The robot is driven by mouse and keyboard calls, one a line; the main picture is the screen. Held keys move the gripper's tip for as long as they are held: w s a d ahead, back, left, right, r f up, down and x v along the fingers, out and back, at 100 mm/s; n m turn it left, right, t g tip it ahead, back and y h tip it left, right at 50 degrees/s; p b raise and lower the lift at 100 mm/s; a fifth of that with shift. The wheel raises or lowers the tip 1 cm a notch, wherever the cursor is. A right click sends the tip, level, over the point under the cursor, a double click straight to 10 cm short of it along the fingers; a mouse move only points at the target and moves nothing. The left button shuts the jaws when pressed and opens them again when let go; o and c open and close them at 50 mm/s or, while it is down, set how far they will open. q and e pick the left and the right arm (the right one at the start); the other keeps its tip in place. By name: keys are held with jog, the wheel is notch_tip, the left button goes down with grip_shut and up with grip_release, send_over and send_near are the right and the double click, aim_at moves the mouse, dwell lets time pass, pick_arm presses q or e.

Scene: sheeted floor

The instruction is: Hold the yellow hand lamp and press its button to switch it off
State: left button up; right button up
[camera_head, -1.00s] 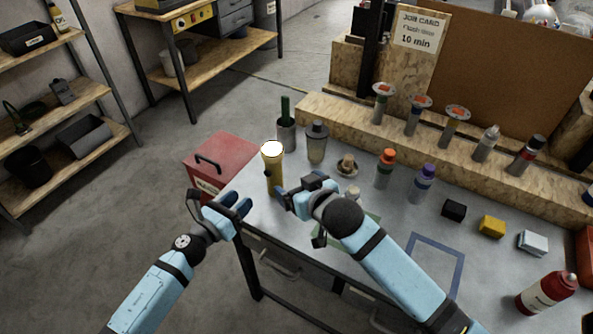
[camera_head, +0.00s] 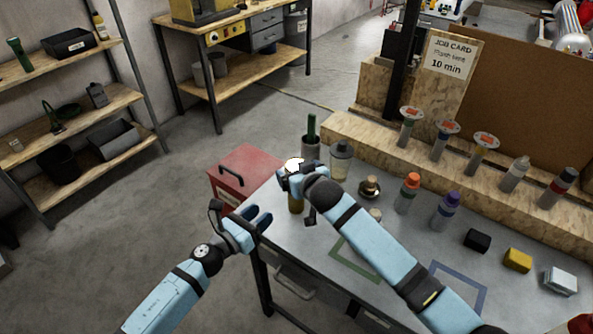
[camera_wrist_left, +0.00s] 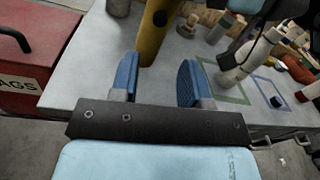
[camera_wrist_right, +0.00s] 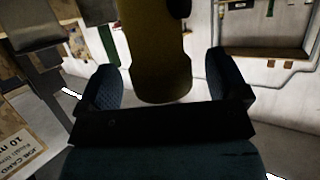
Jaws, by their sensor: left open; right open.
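The yellow hand lamp (camera_head: 295,204) stands upright on the workbench near its left edge, its top glowing white. My right gripper (camera_head: 284,175) is at its upper part and hides much of it. In the right wrist view the lamp (camera_wrist_right: 157,55) lies between the two open fingers (camera_wrist_right: 160,85). I cannot tell whether they touch it. My left gripper (camera_head: 264,218) is open and empty, low and left of the lamp, near the bench edge. In the left wrist view the lamp (camera_wrist_left: 157,28) is beyond the open fingers (camera_wrist_left: 157,85).
A red box (camera_head: 243,172) is left of the lamp. A cup with a green tool (camera_head: 311,140) and a clear grey-lidded bottle (camera_head: 341,158) stand behind it. Several bottles and small blocks are to the right. Green (camera_head: 352,262) and blue (camera_head: 462,290) outlines mark the bench top.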

jog(key=shift+w+a+f, duration=0.25)
jog(key=shift+w+a, duration=0.05)
jog(key=shift+w, duration=0.3)
jog(key=c, duration=1.1)
pick_arm(q)
grip_shut()
dwell(0.6)
